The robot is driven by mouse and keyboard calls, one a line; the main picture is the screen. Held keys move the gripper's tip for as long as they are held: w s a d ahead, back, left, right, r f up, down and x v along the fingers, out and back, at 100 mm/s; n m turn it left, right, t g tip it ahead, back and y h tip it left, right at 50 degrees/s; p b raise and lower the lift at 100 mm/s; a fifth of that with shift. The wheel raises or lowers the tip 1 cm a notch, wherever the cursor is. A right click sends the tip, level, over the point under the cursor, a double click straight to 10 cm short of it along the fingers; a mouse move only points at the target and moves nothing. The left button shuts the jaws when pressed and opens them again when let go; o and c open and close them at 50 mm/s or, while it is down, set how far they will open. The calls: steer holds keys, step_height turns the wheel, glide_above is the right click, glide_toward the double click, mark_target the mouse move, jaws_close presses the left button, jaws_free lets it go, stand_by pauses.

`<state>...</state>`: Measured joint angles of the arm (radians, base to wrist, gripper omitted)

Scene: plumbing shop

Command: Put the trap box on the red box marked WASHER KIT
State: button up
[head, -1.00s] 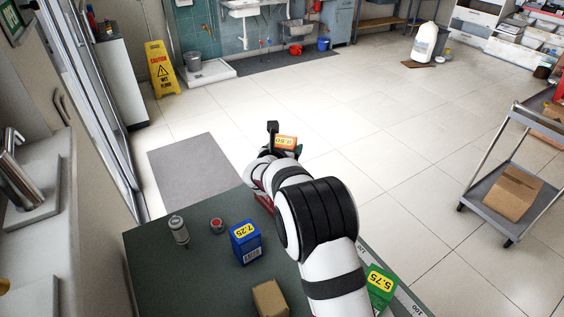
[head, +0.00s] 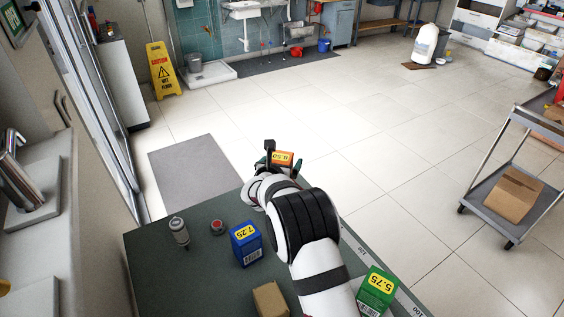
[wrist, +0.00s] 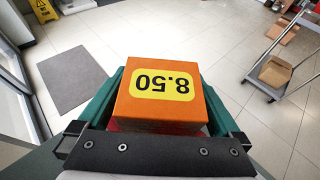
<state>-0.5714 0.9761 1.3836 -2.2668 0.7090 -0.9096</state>
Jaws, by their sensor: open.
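An orange box with a yellow 8.50 label (wrist: 165,108) is between my gripper's green fingers (wrist: 162,100) in the wrist view. It also shows in the head view (head: 283,159), just beyond my wrist at the far end of the counter. The name on it is not readable, so I cannot confirm it is the trap box. My gripper (head: 281,165) is open, with a finger on either side of the box. A little red (wrist: 112,125) shows under the orange box's near edge. It may be the red box, which is otherwise hidden; no WASHER KIT marking is visible.
On the dark green counter (head: 190,275) stand a blue 7.25 box (head: 246,245), a grey cylinder (head: 178,231), a red-topped round item (head: 217,227), a brown carton (head: 269,299) and a green 5.75 box (head: 376,291). Floor lies beyond the counter's far edge.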

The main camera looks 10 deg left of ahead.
steer(key=v, duration=1.2)
steer(key=s+d+r+m+g+h, duration=0.1)
steer(key=s+d+r+m+h, duration=0.1)
steer(key=d+m, duration=0.4)
steer(key=s+d+r+m+g+h, duration=0.2)
steer(key=d+m+h, duration=0.15)
steer(key=d, duration=0.45)
steer(key=s+d+r+m+g+h, duration=0.1)
steer(key=s+d+r+m, duration=0.1)
steer(key=d+m, duration=0.45)
steer(key=s+d+m+g+h, duration=0.1)
steer(key=s+d+m+g, duration=0.3)
steer(key=s+d+m, duration=0.4)
steer(key=s+d+f+m+g+y, duration=0.1)
steer(key=s+d+m+g+y, duration=0.2)
steer(key=s+m, duration=0.65)
steer(key=s+a+m+g+y, duration=0.1)
steer(key=s+a+m+y, duration=0.2)
steer(key=s, duration=0.4)
steer(key=s+a+f+m+g+y, duration=0.1)
steer(key=s+a+m+y, duration=0.2)
steer(key=s+a+m, duration=0.2)
steer(key=shift+s+a+f+g, duration=0.3)
steer(key=shift+s+a+g, duration=0.1)
steer(key=shift+s, duration=0.65)
